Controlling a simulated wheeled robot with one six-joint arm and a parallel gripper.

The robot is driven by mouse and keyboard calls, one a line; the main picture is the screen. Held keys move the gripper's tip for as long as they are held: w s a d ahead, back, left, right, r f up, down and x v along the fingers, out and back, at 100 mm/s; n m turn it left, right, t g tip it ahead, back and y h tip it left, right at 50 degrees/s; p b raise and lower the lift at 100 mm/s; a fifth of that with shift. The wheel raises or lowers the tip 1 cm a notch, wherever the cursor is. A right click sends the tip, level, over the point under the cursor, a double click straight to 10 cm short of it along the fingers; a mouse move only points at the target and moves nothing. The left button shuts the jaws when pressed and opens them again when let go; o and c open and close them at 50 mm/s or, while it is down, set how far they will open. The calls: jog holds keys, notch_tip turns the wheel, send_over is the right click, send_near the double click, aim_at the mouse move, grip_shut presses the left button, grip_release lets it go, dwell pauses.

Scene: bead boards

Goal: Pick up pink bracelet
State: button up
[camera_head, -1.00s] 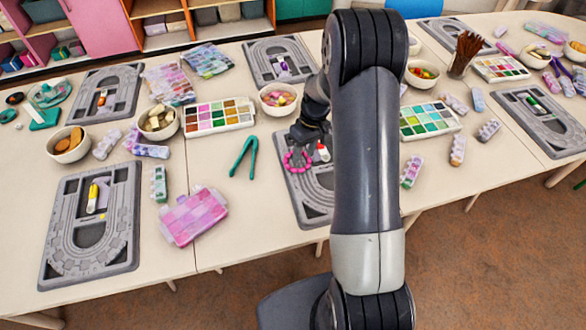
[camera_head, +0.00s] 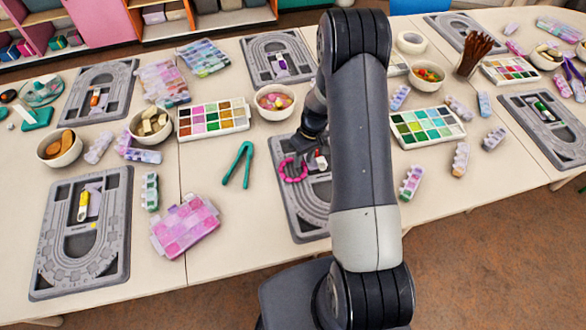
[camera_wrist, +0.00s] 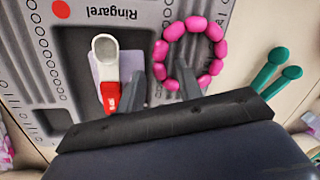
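The pink bracelet (camera_head: 283,173) is a ring of round pink beads lying on a grey bead board (camera_head: 300,222), near its left edge. It also shows in the wrist view (camera_wrist: 159,50) as a full ring, partly covered by my gripper. My gripper (camera_head: 310,150) is low over the board, just behind the bracelet in the head view. In the wrist view my gripper (camera_wrist: 162,84) is open. One finger reaches over the ring's opening and the other is outside it on the left. The near-left beads show between the fingers; contact cannot be told.
A red and white tool (camera_wrist: 111,90) lies on the board beside the left finger. Green pliers (camera_head: 240,164) lie left of the board. A bowl of beads (camera_head: 274,101), a paint tray (camera_head: 213,119) and a pink bead box (camera_head: 186,225) stand nearby. My arm hides the board's right part.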

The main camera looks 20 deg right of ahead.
grip_shut()
dwell(0.3)
